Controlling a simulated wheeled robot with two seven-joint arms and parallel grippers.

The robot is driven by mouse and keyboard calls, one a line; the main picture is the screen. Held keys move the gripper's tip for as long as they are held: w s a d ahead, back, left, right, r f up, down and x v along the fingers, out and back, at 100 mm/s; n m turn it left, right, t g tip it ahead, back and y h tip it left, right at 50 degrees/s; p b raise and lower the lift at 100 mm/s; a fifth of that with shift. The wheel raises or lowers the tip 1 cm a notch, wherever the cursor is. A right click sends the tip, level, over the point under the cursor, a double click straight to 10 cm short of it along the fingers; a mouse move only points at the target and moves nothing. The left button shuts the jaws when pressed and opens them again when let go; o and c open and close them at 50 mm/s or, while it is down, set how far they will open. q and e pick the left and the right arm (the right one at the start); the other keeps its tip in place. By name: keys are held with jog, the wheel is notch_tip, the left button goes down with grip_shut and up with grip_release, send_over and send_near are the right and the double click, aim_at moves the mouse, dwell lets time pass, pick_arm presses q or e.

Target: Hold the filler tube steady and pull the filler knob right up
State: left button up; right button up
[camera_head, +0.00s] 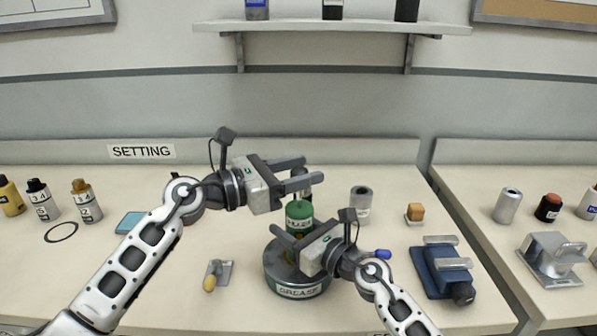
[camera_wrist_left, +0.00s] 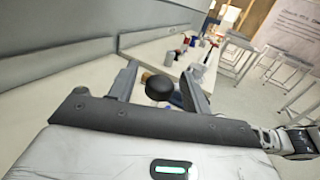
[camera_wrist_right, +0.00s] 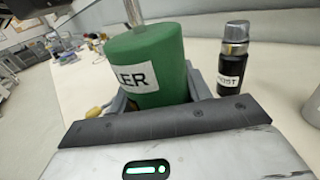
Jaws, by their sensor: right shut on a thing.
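The green filler tube (camera_head: 299,214) stands upright at the grease pot (camera_head: 297,291). My right gripper (camera_head: 298,236) is shut on the tube; the right wrist view shows the tube (camera_wrist_right: 150,68) between its fingers, with a metal rod (camera_wrist_right: 133,12) rising from its top. The black filler knob (camera_head: 299,171) is above the tube, partly hidden by my left gripper (camera_head: 312,170). The left wrist view shows the knob (camera_wrist_left: 188,93) between the spread fingers, closer to the right-hand one. My left gripper looks open, with room beside the knob.
A blue device (camera_head: 446,270) lies at the bench's right. A small yellow-handled tool (camera_head: 216,275) lies left of the pot. Bottles (camera_head: 85,202) stand far left.

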pick_arm(q)
jog(key=shift+f, duration=0.1)
pick_arm(e)
jog(key=shift+f, duration=0.1)
pick_arm(q)
jog(key=v, duration=1.2)
pick_arm(e)
jog(key=o, duration=1.2)
